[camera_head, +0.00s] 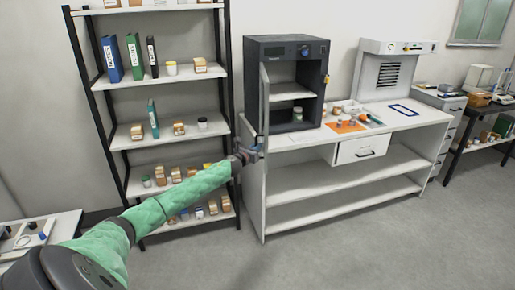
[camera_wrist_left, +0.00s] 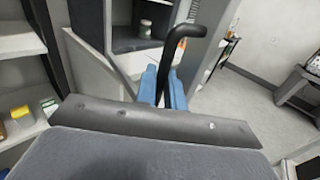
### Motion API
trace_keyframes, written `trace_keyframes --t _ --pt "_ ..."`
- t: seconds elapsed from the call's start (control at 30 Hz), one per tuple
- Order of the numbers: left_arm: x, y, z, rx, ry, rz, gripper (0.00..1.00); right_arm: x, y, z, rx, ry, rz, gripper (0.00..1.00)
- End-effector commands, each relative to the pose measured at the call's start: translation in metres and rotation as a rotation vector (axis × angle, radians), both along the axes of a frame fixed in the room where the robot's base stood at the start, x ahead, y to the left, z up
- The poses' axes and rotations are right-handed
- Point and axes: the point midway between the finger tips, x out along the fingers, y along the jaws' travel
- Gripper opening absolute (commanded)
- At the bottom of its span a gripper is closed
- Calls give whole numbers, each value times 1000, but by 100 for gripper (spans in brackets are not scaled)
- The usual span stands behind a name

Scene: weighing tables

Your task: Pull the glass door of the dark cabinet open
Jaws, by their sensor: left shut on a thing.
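The dark cabinet (camera_head: 290,50) stands on the left end of the white bench. Its glass door (camera_head: 264,95) is swung out from the front and shows nearly edge-on along the cabinet's left side. The cabinet's inside is exposed, with a white shelf (camera_head: 290,91) and a small jar (camera_head: 298,114). My left gripper (camera_head: 252,150) is at the door's lower part. In the left wrist view its blue fingers (camera_wrist_left: 163,88) are shut on the black door handle (camera_wrist_left: 187,42), whose upper end curves out above them. My right gripper is in neither view.
A black-framed shelf rack (camera_head: 232,75) with binders and jars stands left of the bench, close to my left arm. The white bench (camera_head: 400,117) holds an orange mat (camera_head: 343,128) and small jars. The grey floor (camera_head: 340,250) in front is clear.

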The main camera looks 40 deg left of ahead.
Motion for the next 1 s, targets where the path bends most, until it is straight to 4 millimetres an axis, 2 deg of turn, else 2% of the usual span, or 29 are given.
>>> trace_keyframes --t 0.03,0.13,0.17,0.2,0.23,0.8,1.0 --pt "0 7 6 4 -6 11 0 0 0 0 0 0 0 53" --pt "0 8 6 4 -6 12 0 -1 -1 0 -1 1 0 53" --pt "0 8 7 4 -6 13 15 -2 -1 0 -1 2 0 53" --pt "0 8 7 4 -6 13 22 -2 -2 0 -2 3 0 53" --pt "0 8 6 4 -6 13 26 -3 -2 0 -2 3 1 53" --pt "-1 3 1 1 -1 6 26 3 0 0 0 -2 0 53" --pt "-10 2 -1 4 0 5 26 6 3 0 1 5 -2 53"
